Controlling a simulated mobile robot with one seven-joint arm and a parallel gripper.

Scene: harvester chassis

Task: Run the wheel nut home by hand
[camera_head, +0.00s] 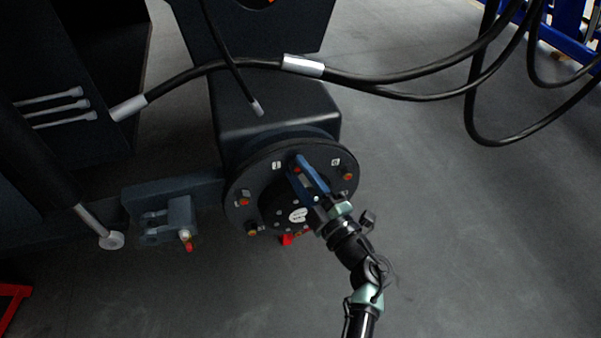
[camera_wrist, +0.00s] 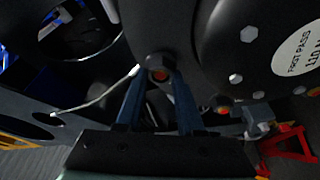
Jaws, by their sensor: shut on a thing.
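The wheel hub (camera_head: 240,178) is a dark round flange with several nuts on studs with orange-red ends. My gripper (camera_head: 302,165) reaches its upper part with two blue fingers. In the wrist view, the fingertips of my gripper (camera_wrist: 159,78) are shut on a dark wheel nut (camera_wrist: 158,61), one on each side. The nut's orange-red stud end shows between the tips. The nut sits against the flange face; any gap behind it is hidden. Another nut (camera_wrist: 221,103) shows to the right in the wrist view. Others sit at the flange's left (camera_head: 245,196) and lower left (camera_head: 251,229).
A raised centre with bolts and a white label (camera_wrist: 299,55) stands right of my fingers in the wrist view. A bracket (camera_head: 178,217) is left of the hub. Black hoses (camera_head: 400,75) cross above. A red stand (camera_wrist: 288,143) is below. The floor at right is clear.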

